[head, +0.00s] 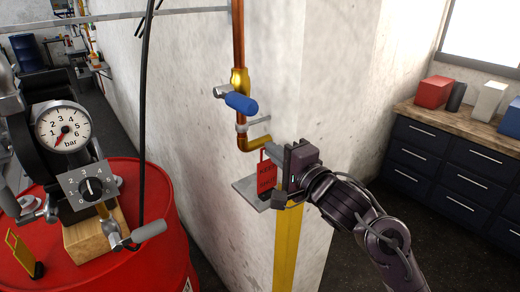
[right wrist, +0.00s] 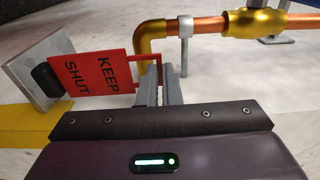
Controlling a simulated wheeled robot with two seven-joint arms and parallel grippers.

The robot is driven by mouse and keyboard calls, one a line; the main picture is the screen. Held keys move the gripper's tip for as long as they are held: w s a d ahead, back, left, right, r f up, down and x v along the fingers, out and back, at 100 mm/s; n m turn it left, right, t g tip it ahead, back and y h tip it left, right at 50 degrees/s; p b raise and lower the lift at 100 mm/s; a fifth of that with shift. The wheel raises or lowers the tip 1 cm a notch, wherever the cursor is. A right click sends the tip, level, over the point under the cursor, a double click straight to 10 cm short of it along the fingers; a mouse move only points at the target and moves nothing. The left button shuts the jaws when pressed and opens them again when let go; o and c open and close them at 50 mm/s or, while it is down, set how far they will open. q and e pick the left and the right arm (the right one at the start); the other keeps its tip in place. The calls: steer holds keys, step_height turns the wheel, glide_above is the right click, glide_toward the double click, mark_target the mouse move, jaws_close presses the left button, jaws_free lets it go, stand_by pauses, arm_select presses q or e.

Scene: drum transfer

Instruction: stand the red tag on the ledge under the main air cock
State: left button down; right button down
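The red tag (head: 266,176), lettered KEEP SHUT, stands about upright at the grey ledge (head: 244,190) on the wall corner. In the right wrist view the tag (right wrist: 88,68) has its black foot (right wrist: 47,77) against or very near the ledge plate (right wrist: 38,65); I cannot tell whether they touch. My right gripper (head: 277,158) is beside the tag's upper end. Its fingers (right wrist: 160,84) are close together on the tag's open red loop, partly hidden by them. The main air cock (head: 240,101), with a blue handle, is above the ledge on the copper pipe.
A red drum (head: 155,205) at left carries a gauge (head: 62,127), a dial plate (head: 88,188) on a wooden block, and a yellow tag (head: 20,252). A brass elbow (head: 254,143) is close above the ledge. Dark drawers (head: 425,150) stand at right.

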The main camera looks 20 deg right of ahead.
steer(key=w, duration=0.2)
steer(key=w+a+f+p, duration=0.1)
steer(key=w, duration=0.2)
steer(key=shift+w+a+f, duration=0.25)
steer(key=shift+w, duration=0.05)
steer(key=shift+s, duration=0.15)
steer(key=c, duration=2.1)
jaws_free()
steer(key=shift+f, duration=0.2)
steer(key=o, duration=0.5)
